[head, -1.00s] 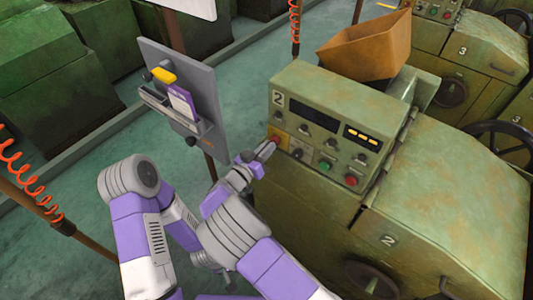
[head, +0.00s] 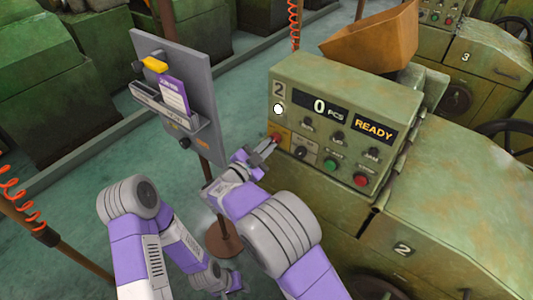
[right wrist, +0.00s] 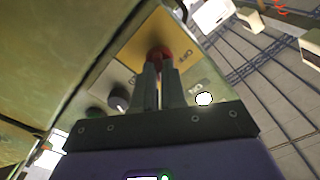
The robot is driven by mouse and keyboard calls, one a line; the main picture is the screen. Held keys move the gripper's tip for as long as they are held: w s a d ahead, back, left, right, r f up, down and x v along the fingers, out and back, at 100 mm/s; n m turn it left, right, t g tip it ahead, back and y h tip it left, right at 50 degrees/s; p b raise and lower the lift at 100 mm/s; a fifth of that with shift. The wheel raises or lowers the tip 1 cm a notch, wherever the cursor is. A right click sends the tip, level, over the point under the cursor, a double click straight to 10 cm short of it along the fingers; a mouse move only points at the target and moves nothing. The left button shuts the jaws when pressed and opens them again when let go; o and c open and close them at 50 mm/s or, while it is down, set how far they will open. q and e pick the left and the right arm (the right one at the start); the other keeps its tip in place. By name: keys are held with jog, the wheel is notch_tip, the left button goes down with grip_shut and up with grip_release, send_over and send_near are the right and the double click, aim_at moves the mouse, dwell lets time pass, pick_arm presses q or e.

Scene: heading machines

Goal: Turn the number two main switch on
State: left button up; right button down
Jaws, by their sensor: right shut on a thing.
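The number two machine's control panel (head: 330,140) has a red main switch knob (head: 275,138) on a yellow plate at its left edge. My right gripper (head: 266,149) is at this knob. In the right wrist view the fingers (right wrist: 160,72) are shut on the red knob (right wrist: 159,53), with an OFF label beside it and ON lower down. The count display (head: 319,106) is lit and reads 0 PCS, the status display (head: 373,129) reads READY, and a white lamp (head: 278,108) glows. My left gripper (head: 235,283) hangs low, away from the panel; its fingers are too small to read.
A grey board (head: 180,95) with a purple card and yellow item stands on a post left of the panel. A rusty hopper (head: 370,38) sits behind the panel. A green button (head: 330,165) and red button (head: 361,179) are right of the knob.

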jog(key=shift+m+b, duration=1)
jog(key=shift+m, duration=0.2)
jog(key=c, duration=1.2)
grip_release()
jog(key=v, duration=0.7)
jog(key=shift+s+p, duration=0.2)
jog(key=shift+p, duration=0.2)
jog(key=shift+a, duration=0.15)
